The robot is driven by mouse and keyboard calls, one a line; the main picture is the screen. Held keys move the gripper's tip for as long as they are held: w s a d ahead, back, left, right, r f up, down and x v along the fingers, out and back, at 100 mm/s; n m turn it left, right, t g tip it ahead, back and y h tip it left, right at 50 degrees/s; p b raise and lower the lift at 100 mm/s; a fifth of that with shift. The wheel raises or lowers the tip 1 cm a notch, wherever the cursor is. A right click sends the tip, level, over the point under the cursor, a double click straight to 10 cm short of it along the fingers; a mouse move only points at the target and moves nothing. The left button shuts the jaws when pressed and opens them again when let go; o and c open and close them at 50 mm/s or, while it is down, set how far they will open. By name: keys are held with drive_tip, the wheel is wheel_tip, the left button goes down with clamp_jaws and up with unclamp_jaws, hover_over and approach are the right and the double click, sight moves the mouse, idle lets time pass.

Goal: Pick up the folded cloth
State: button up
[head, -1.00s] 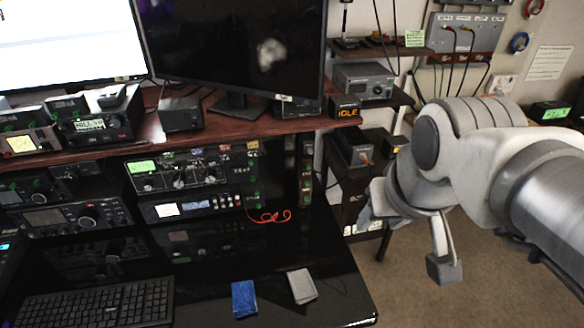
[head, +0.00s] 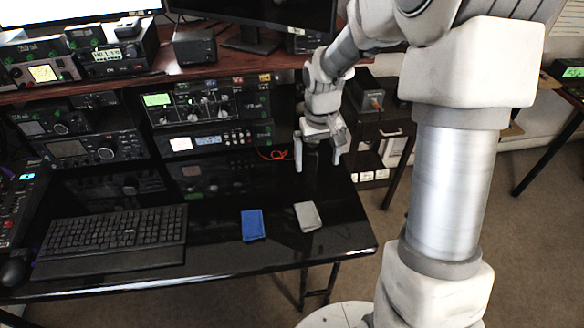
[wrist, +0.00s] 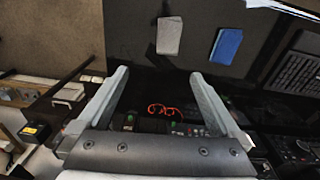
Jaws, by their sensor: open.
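Two flat, folded-looking pieces lie on the black desk (head: 215,250) near its front right. One is a light grey cloth (head: 307,217), the other a blue cloth (head: 252,225) just left of it. In the wrist view the grey cloth (wrist: 169,36) is at top centre and the blue cloth (wrist: 226,46) to its right. My gripper (head: 318,168) is open and empty, fingers pointing down, above the back right of the desk, behind the grey cloth. It also shows in the wrist view (wrist: 158,80), with neither cloth between its fingers.
A black keyboard (head: 115,232) lies on the left of the desk. Radio gear (head: 210,110) lines the shelf behind, with an orange cable (head: 274,155) near my gripper. The desk surface around the cloths is clear. Carpeted floor lies beyond the right edge.

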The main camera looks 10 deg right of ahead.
wheel_tip(320, 180, down, 4)
drive_tip(key=a, duration=0.1)
drive_tip(key=b, duration=0.1)
hover_over(308, 213)
drive_tip(key=w, duration=0.1)
drive_tip(key=shift+g, duration=0.3)
wheel_tip(308, 213, down, 12)
drive_tip(key=shift+d, duration=0.1)
drive_tip(key=f, duration=0.2)
drive_tip(key=s+f, duration=0.1)
drive_tip(key=f, duration=0.1)
drive_tip(key=shift+s, duration=0.1)
drive_tip(key=shift+f, duration=0.65)
drive_tip(key=shift+c, duration=0.2)
drive_tip(key=c, duration=1.2)
